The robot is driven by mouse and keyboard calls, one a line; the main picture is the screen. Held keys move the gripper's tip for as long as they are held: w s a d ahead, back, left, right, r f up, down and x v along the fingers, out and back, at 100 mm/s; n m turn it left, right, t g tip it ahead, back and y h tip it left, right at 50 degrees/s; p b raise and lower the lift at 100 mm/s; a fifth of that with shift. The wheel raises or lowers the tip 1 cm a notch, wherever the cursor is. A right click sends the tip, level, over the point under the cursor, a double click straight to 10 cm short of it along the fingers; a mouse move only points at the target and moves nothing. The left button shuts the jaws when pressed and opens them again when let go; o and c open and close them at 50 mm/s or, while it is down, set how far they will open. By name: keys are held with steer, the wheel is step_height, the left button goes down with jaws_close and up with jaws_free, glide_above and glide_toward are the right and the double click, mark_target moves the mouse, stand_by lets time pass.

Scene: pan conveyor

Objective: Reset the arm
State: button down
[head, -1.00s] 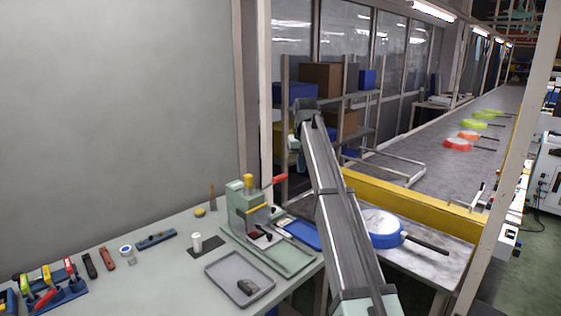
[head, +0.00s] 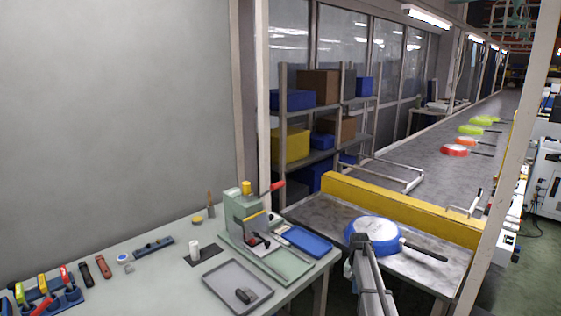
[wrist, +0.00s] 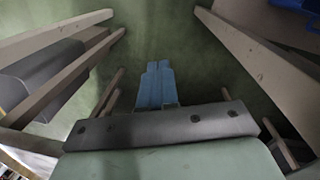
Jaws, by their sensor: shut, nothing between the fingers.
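My gripper (wrist: 159,68) shows in the wrist view as two blue fingers lying side by side, shut and empty. Below it in that view is green floor, with pale beams on both sides. In the head view my arm (head: 368,285) stands low at the right of the bench, in front of the blue pan (head: 384,247) and overlapping its left part. My gripper's fingers cannot be made out in the head view.
A green press (head: 243,215) and a grey tray (head: 212,277) stand on the bench to the left. A yellow barrier (head: 400,208) lies behind the pan. The conveyor (head: 425,148) carries several red and green pans. Shelves (head: 333,148) stand behind.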

steer(key=s+a+f+n+g, duration=0.15)
steer(key=s+a+f, duration=0.25)
steer(key=s+f, duration=0.85)
steer(key=s+a+f+n+g, duration=0.15)
steer(key=s+a+f, duration=0.25)
steer(key=s+f, duration=0.85)
steer(key=s+a+f+n+g, duration=0.1)
steer(key=s+a, duration=0.1)
steer(key=s, duration=1.4)
steer(key=s+a+f+n+g, duration=0.1)
steer(key=s+f+g, duration=0.1)
steer(key=s, duration=1.5)
steer(key=shift+s+a+y, duration=0.2)
steer(key=shift+a+y, duration=0.1)
steer(key=shift+a, duration=0.1)
